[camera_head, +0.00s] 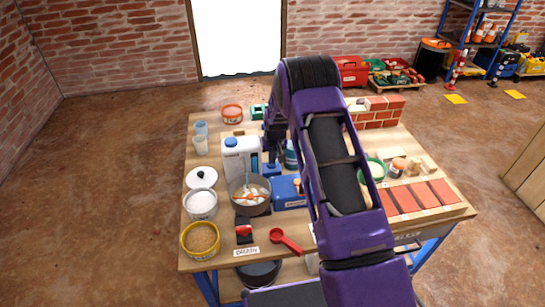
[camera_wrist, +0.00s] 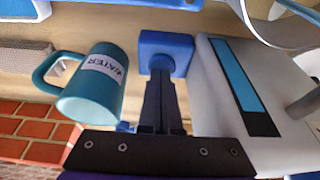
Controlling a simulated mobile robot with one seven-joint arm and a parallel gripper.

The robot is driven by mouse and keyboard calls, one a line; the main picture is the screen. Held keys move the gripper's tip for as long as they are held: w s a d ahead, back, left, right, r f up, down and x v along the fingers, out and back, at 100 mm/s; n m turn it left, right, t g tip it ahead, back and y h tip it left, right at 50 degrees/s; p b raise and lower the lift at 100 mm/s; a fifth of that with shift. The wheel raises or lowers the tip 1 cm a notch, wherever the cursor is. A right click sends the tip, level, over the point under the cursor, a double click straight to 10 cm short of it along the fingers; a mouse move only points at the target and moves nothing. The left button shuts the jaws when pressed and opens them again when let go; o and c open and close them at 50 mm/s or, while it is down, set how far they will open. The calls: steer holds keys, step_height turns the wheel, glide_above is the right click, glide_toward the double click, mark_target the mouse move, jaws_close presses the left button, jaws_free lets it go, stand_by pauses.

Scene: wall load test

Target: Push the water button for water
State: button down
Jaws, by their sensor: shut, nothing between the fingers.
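The white water dispenser (camera_head: 235,165) with a blue cap stands at the left-middle of the table. In the wrist view its white body (camera_wrist: 215,75) with a blue level strip is on the right. A blue square block (camera_wrist: 166,50), which looks like the water button, is beside it. My gripper (camera_wrist: 163,82) is shut and empty, pointing down, with its fingertips at the block's near edge; whether they touch or press it cannot be told. A teal mug (camera_wrist: 95,95) labelled WATER is left of the fingers. My arm hides part of the table in the head view.
A pot (camera_head: 240,208) stands in front of the dispenser, with a white bucket (camera_head: 200,213) and a yellow bucket (camera_head: 201,251) to its left. A red scoop (camera_head: 287,240) lies at the front. A brick wall piece (camera_head: 380,111) stands at the back right.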

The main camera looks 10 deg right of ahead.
steer(key=shift+s+f, duration=0.35)
steer(key=shift+f, duration=0.3)
steer(key=shift+r, duration=0.1)
steer(key=r, duration=0.2)
steer(key=r+p, duration=0.1)
steer(key=r, duration=0.1)
steer(key=r+p, duration=0.1)
steer(key=r, duration=0.1)
steer(key=shift+w, duration=0.25)
steer(key=p+v, duration=0.1)
steer(key=v, duration=0.8)
